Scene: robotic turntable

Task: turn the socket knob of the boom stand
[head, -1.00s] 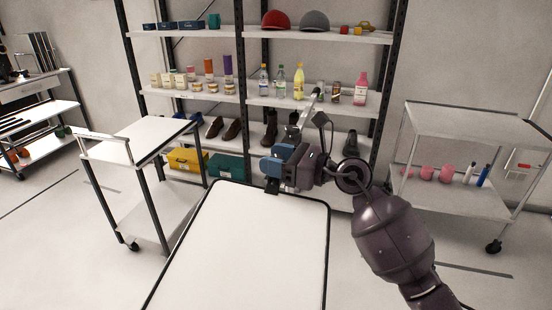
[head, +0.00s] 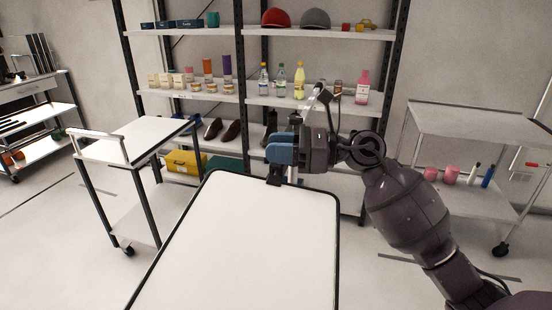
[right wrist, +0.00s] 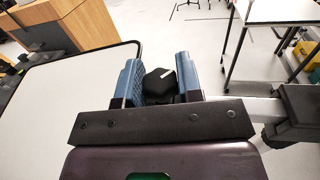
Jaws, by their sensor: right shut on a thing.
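The boom stand is fixed at the far edge of the white table, with a dark clamp (head: 274,181) there and a pale post (head: 293,174) mostly hidden behind my right gripper (head: 279,152). A light boom end (head: 318,90) shows above the gripper. In the right wrist view, the black socket knob (right wrist: 160,84) with a white mark sits between the two blue fingers of my right gripper (right wrist: 159,80). The fingers are shut on it, one on each side. The mark on the knob slants. My left gripper is not in view.
The white tabletop (head: 240,245) is bare. A shelf rack (head: 318,33) with bottles, caps and shoes stands behind. A white cart (head: 135,140) is at left and a grey cart (head: 480,125) at right, with floor between them and the table.

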